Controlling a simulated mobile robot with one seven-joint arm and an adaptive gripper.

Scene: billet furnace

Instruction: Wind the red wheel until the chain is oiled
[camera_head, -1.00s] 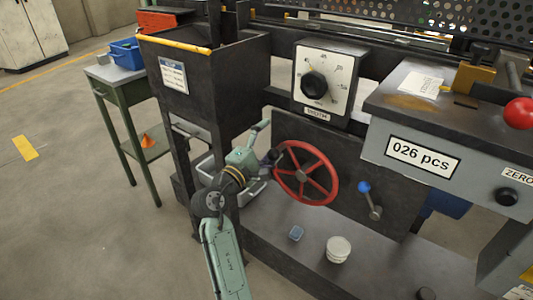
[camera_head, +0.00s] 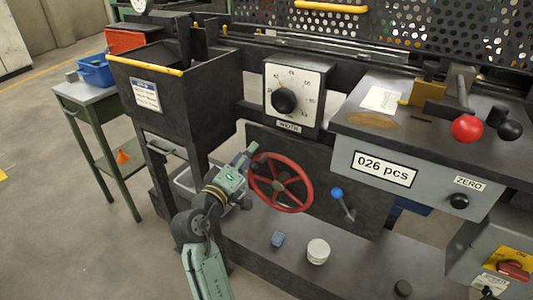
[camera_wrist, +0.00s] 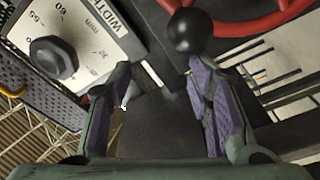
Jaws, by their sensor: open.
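The red wheel (camera_head: 281,183) is a spoked handwheel on the dark front panel of the machine, below the width dial. My gripper (camera_head: 251,149) is at the wheel's upper left, close to its rim in the picture. In the wrist view a black ball knob (camera_wrist: 192,31) shows against part of the red wheel rim (camera_wrist: 265,25). My gripper (camera_wrist: 160,82) is open and empty there, with purple-grey finger pads. The knob is just beyond the right fingertip, not between the fingers. Contact cannot be told. The chain is not clearly visible.
The width dial (camera_head: 284,102) is above the wheel. A blue-knobbed lever (camera_head: 344,204) is right of it. A white round container (camera_head: 318,251) and a small blue item (camera_head: 277,239) are on the ledge below. A black hopper (camera_head: 185,100) stands at left, by a green side table (camera_head: 92,98).

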